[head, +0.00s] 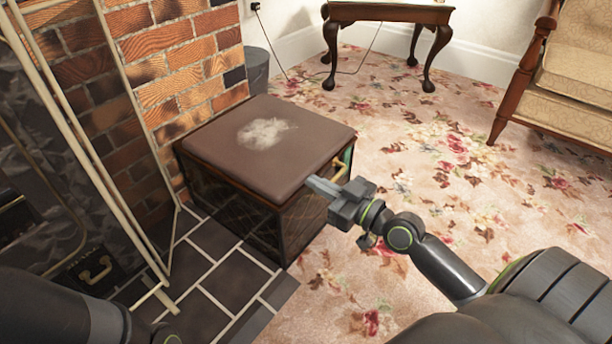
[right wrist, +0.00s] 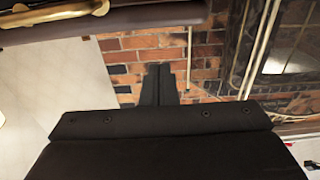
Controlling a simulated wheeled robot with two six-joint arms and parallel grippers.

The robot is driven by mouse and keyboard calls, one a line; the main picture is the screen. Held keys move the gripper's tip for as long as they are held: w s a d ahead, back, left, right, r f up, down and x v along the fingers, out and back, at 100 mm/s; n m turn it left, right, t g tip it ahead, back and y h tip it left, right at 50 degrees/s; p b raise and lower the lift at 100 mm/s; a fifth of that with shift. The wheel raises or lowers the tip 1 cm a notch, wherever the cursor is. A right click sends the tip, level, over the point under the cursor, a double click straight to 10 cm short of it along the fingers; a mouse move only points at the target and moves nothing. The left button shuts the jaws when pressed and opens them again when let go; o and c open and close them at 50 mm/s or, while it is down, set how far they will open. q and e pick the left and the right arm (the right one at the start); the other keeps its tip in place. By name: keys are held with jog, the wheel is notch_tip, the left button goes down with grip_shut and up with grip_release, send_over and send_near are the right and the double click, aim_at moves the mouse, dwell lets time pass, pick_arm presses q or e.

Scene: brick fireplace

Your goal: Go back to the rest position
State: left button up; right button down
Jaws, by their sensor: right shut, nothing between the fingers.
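My right gripper (head: 312,184) is shut and empty. It is beside the front right side of the brown box (head: 300,130), close to the box's brass handle (head: 341,168); I cannot tell whether it touches the box. In the right wrist view its two fingers (right wrist: 158,85) lie together with nothing between them. The brass handle shows at the top left of that view (right wrist: 60,14). My left arm comes in at the lower left of the head view, but its gripper is out of the picture.
The brick fireplace (head: 180,70) and its framed screen (head: 85,150) stand at the left. Dark hearth tiles (head: 215,285) lie before them. A wooden table (head: 390,14) and an armchair (head: 570,85) stand at the back. Floral carpet (head: 450,180) is clear between.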

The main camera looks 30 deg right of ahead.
jog(key=shift+s+d+f+b, duration=0.3)
jog(key=shift+s+b, duration=0.05)
jog(key=shift+s, duration=0.45)
jog(key=shift+s+d+f+b, duration=0.25)
jog(key=shift+s+d+b, duration=0.1)
jog(key=shift+s, duration=0.5)
jog(key=shift+s+d+f+b, duration=0.3)
jog(key=shift+s+b, duration=0.05)
jog(key=shift+s, duration=0.45)
